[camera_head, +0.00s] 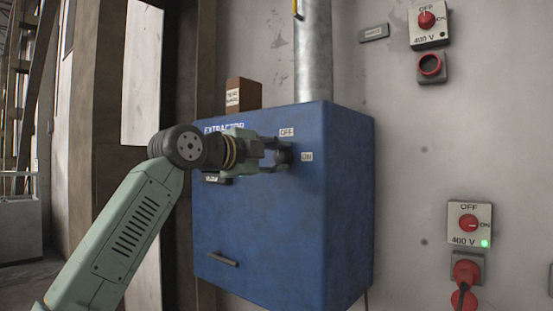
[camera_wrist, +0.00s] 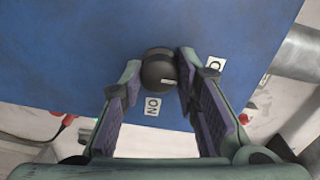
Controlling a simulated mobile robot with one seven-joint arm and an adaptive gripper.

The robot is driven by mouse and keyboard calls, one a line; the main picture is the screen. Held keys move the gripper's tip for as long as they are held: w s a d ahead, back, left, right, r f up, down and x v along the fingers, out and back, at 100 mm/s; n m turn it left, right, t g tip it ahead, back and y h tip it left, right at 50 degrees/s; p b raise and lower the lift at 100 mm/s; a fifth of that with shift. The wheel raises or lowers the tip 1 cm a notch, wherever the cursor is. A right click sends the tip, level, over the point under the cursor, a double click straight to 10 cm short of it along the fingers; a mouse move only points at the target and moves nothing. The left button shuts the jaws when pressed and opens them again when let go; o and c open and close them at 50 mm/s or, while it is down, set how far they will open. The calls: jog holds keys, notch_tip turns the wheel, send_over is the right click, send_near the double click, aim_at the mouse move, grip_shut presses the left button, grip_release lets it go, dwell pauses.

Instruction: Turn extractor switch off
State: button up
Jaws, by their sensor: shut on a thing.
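The extractor (camera_head: 300,230) is a blue wall box with a black round knob (camera_head: 284,155) on its front. An OFF label (camera_head: 287,132) sits above the knob and an ON label (camera_head: 307,157) to its right. My gripper (camera_head: 277,155) reaches in from the left and is shut on the knob. In the wrist view the knob (camera_wrist: 158,68) lies between the two fingertips, with a small pale mark on its face. There the ON label (camera_wrist: 153,106) is below it, and the OFF label (camera_wrist: 216,64) is partly hidden by the right finger. The knob's exact setting is unclear.
A metal duct (camera_head: 313,60) rises from the box, and a handle (camera_head: 222,258) sits low on its front. Two other red switches, an upper one (camera_head: 426,20) and a lower one (camera_head: 468,223) with a green light, are on the wall at right.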

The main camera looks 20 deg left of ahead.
jog(key=shift+r, duration=0.1)
dwell(0.3)
jog(key=o, duration=1.1)
jog(key=shift+o, duration=0.2)
jog(key=v, duration=1.2)
